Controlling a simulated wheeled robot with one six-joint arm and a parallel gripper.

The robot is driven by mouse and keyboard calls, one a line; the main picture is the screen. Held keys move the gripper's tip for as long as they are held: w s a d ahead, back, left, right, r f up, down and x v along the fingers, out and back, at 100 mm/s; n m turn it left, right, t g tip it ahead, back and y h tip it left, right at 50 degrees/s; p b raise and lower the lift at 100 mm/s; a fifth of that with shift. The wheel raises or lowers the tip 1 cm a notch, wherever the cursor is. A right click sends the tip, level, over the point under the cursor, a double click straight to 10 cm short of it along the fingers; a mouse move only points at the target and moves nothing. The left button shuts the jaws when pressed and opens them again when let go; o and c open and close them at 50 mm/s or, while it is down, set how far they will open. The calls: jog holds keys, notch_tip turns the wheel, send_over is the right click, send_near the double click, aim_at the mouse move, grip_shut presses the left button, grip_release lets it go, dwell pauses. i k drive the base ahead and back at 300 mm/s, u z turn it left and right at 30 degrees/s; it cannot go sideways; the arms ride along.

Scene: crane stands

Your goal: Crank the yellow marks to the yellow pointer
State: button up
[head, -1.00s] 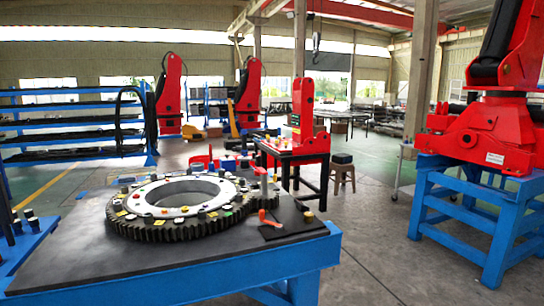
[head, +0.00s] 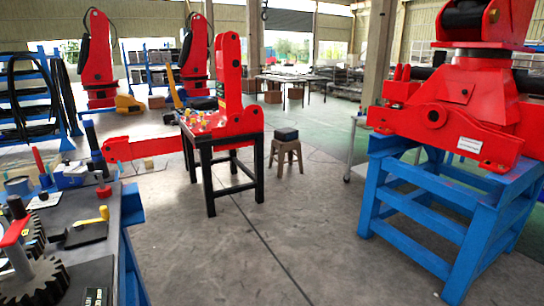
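Dark toothed gears (head: 38,284) show at the lower left edge on a dark-topped blue workbench (head: 130,215). They are cut off by the frame. A red bar handle (head: 15,233) on a grey post stands over them. A small yellow-tipped lever (head: 103,212) lies by a dark plate (head: 84,235) on the bench. I cannot tell whether it is the yellow pointer. No yellow marks can be made out clearly. My gripper is not in view.
A black table (head: 228,165) with a red upright stands mid-room. A stool (head: 286,155) is beside it. A large red machine (head: 450,125) on a blue stand (head: 400,215) is at the right. The grey floor between them is open.

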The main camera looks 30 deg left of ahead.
aim_at(33, 283)
jog(key=i, duration=0.85)
jog(key=u, duration=2.25)
jog(key=i, duration=0.65)
jog(key=u, duration=0.7)
